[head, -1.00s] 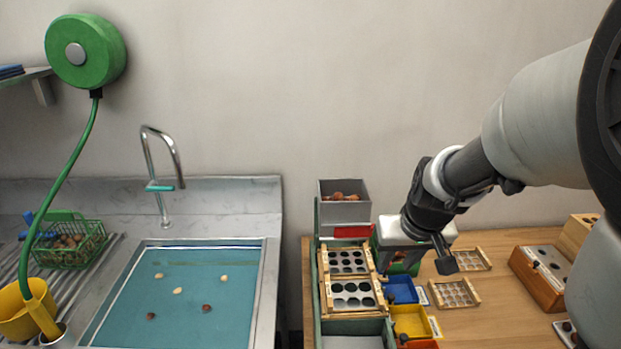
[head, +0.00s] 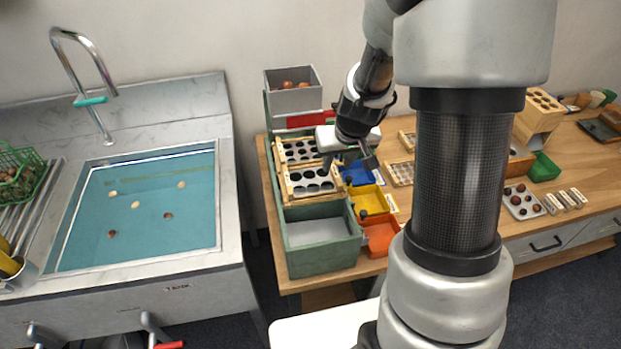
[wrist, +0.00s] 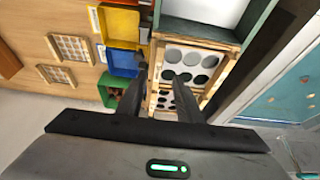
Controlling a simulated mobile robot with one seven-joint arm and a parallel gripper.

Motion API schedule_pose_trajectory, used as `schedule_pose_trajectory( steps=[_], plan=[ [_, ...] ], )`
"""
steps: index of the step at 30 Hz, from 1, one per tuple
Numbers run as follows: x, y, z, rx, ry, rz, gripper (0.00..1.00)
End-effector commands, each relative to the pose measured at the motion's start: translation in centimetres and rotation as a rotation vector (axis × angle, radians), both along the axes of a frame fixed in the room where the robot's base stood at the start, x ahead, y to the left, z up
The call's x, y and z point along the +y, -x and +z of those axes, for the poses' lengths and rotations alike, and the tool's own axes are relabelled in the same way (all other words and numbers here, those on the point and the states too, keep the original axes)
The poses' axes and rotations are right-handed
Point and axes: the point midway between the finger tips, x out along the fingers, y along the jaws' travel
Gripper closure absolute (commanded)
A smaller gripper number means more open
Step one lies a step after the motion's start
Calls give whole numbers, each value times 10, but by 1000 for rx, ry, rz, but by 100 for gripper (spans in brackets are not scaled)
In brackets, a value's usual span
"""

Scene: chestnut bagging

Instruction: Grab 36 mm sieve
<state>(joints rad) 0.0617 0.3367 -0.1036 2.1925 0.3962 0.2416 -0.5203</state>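Two wood-framed sieves lie one behind the other in the green sorter (head: 318,249). The front sieve (head: 311,181) has a pale plate with larger round holes; the rear sieve (head: 299,150) has smaller holes. I cannot read a size on either. In the wrist view the larger-holed sieve (wrist: 192,62) is just beyond my fingertips, and the other sieve (wrist: 163,101) shows partly between my fingers. My gripper (head: 349,168) is open and empty above the sorter's right side, near the front sieve. The wrist view shows its fingers (wrist: 160,88) apart.
A grey bin of chestnuts (head: 293,97) stands at the sorter's back. Blue (head: 358,173), yellow (head: 371,201) and orange (head: 381,236) bins line its right side. Other sieves (head: 401,173) lie on the wooden table. The sink (head: 140,205) is to the left, across a gap.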

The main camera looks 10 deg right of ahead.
Motion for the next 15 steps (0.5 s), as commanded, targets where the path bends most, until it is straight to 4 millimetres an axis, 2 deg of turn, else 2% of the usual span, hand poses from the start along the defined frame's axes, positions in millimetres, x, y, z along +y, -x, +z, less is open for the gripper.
schedule_pose_trajectory(
  steps=[9, 15],
  plan=[
    [-5, -19, -40, 3, 0, -1, 67],
    [-4, -22, -44, 1, 0, 0, 67]
  ],
)
